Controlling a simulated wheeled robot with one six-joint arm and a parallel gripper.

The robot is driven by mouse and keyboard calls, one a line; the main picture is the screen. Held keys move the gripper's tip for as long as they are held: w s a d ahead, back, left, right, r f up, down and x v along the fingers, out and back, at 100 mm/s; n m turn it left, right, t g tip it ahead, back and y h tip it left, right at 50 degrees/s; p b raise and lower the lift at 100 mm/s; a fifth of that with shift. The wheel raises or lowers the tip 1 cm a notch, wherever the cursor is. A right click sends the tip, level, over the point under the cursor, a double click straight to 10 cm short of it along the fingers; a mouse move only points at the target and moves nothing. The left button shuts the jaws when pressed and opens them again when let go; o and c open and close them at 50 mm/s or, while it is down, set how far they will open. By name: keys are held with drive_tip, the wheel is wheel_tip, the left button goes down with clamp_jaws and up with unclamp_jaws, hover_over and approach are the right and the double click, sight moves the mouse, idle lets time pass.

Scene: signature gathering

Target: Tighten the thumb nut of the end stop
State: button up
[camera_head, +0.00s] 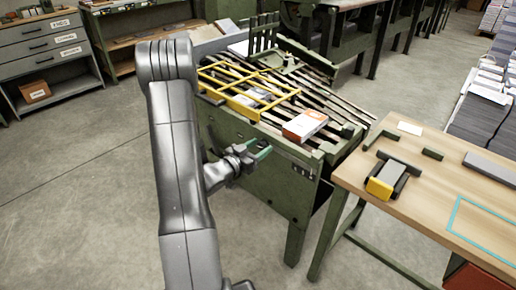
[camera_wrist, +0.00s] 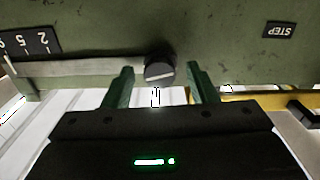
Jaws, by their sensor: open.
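In the wrist view a dark round knob (camera_wrist: 159,71) with a pale line across its face sits on the green machine's side wall (camera_wrist: 215,45). I cannot tell for sure that it is the end stop's thumb nut. My gripper (camera_wrist: 160,87) is open and empty, its green fingers on either side of the knob, with a gap to each. In the head view my gripper (camera_head: 261,153) is beside the front wall of the green gathering machine (camera_head: 265,180). The knob cannot be made out there.
A yellow guard frame (camera_head: 245,105) and an orange-and-white book (camera_head: 305,125) are on the machine. A wooden table (camera_head: 430,200) stands close at right.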

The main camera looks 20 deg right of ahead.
drive_tip(key=c, duration=1)
drive_tip(key=shift+o, duration=0.2)
drive_tip(key=shift+f+m+b, duration=0.2)
drive_tip(key=shift+m+b, duration=0.4)
drive_tip(key=shift+b, duration=0.4)
drive_tip(key=shift+m+b, duration=0.6)
drive_tip(key=shift+b, duration=0.15)
drive_tip(key=shift+r+m, duration=0.2)
drive_tip(key=shift+m, duration=0.1)
drive_tip(key=o, duration=1)
drive_tip(key=shift+c, duration=0.2)
